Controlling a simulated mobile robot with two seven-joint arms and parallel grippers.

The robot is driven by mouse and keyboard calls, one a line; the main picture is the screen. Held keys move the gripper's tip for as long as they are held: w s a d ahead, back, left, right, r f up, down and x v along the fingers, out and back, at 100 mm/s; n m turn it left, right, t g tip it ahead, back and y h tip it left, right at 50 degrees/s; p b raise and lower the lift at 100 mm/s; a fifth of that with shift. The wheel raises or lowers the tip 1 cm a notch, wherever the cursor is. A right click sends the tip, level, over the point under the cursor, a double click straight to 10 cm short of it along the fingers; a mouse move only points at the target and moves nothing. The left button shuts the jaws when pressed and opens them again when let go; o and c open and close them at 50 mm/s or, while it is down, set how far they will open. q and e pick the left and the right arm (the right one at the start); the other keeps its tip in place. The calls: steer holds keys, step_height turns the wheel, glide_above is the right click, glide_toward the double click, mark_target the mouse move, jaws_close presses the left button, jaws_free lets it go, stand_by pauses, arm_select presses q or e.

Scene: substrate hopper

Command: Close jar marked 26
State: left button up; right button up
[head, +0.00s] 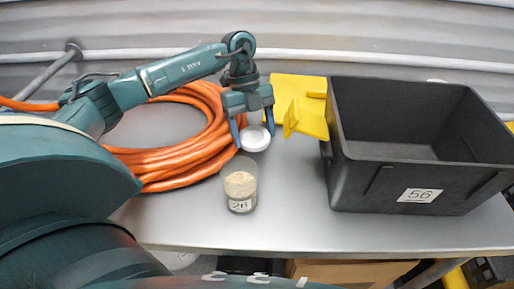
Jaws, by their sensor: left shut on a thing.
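The jar marked 26 (240,185) stands upright and uncovered near the front of the grey table, with pale beige material inside and a label on its front. A round white lid (255,140) is just behind the jar, apart from its mouth. My left gripper (254,133) points down with its blue fingers on either side of the lid, shut on it. Whether the lid touches the table is hard to tell. My right gripper is not in view.
A coil of orange hose (178,150) lies left of the jar. A black bin marked 56 (385,180) stands on the right. A yellow object (310,110) is left of the bin. The table (290,205) is clear between jar and bin.

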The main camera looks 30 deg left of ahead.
mark_target(253, 135)
arm_select(q)
step_height(253, 135, up, 11)
stand_by(0.3)
steer(key=shift+s+f, duration=0.1)
steer(key=shift+f, duration=0.05)
